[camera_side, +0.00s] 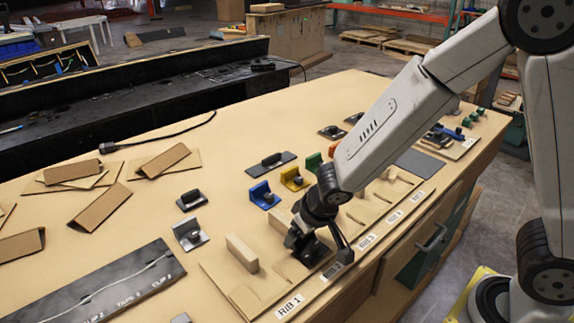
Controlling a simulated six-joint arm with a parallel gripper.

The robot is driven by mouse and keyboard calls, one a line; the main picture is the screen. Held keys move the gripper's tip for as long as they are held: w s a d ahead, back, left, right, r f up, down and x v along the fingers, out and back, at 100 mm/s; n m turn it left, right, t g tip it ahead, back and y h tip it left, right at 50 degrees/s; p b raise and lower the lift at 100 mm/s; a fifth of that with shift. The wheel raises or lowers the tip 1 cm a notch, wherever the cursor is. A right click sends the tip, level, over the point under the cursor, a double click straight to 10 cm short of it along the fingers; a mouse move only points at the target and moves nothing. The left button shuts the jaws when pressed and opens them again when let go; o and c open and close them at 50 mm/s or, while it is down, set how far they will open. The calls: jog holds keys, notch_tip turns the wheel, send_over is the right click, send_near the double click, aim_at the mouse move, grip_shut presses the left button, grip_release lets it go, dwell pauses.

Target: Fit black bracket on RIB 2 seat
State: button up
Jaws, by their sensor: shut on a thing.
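My gripper (315,241) points down over the row of seats along the front edge of the bench. It is shut on the black bracket (309,251), whose dark plate shows below the jaws. The bracket is low over the light seat board, close to the partly covered label (332,271) between RIB 1 and RIB 3, which I take as RIB 2. The jaws and wrist hide part of the bracket and the seat beneath. I cannot tell whether the plate touches the seat.
A wooden upright (242,253) stands left of the gripper, behind the RIB 1 label (289,306). A blue bracket (262,194), a yellow bracket (294,179) and a grey bracket (190,234) stand behind. Cardboard angles (100,207) lie at the left. Bare bench lies between.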

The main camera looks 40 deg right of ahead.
jog(key=shift+f, duration=0.55)
dwell(0.7)
jog(key=o, duration=1.1)
jog(key=shift+c, duration=0.2)
jog(key=shift+r, duration=0.1)
jog(key=shift+v, duration=3.85)
jog(key=shift+g, duration=0.9)
jog(key=s+d+f, duration=0.1)
jog(key=s+d, duration=0.1)
jog(key=d, duration=0.1)
jog(key=s+d+f, duration=0.1)
jog(key=s+d, duration=0.1)
jog(key=d, duration=0.1)
jog(key=s+d+f, duration=0.1)
jog(key=s+d, duration=0.1)
jog(key=d, duration=0.1)
jog(key=shift+d, duration=0.2)
jog(key=shift+s+d+f, duration=0.15)
jog(key=shift+s+d, duration=0.05)
jog(key=shift+s, duration=0.1)
